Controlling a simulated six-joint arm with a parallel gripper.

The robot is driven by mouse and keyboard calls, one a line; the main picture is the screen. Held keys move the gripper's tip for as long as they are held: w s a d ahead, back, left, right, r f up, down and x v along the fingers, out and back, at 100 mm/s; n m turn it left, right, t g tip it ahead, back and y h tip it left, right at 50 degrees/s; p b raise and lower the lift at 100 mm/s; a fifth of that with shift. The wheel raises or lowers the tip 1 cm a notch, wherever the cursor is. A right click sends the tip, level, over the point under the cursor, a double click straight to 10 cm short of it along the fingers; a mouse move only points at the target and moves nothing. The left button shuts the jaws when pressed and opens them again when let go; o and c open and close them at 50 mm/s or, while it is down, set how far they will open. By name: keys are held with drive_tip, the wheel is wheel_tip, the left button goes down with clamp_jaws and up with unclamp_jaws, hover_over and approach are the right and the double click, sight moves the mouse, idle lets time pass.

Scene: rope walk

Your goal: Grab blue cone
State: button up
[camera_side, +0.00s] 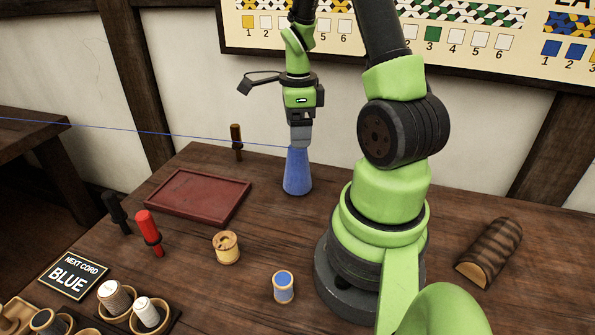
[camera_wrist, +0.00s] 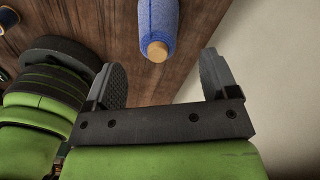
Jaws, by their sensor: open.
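The blue cone (camera_side: 298,173) stands upright on the wooden table, its narrow top just under my gripper (camera_side: 300,140) in the side view. In the wrist view the blue cone (camera_wrist: 157,25) shows its wooden tip pointing toward the gap between the fingers. My gripper (camera_wrist: 164,80) is open there, with one finger on each side of that gap and nothing between them. In the side view the fingers overlap the cone's top, so I cannot tell whether they touch it.
A dark red tray (camera_side: 198,196) lies left of the cone. A wooden spool (camera_side: 227,247), a blue spool (camera_side: 283,287) and a red-handled tool (camera_side: 149,232) stand nearer the front. A thin blue cord (camera_side: 120,128) runs left from near the cone's top. A grooved wooden block (camera_side: 490,252) lies at right.

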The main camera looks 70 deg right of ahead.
sight(297, 166)
drive_tip(key=shift+a+f, duration=0.15)
drive_tip(key=shift+f, duration=2.6)
drive_tip(key=c, duration=1.3)
drive_tip(key=shift+c, duration=0.2)
drive_tip(key=shift+r, duration=0.1)
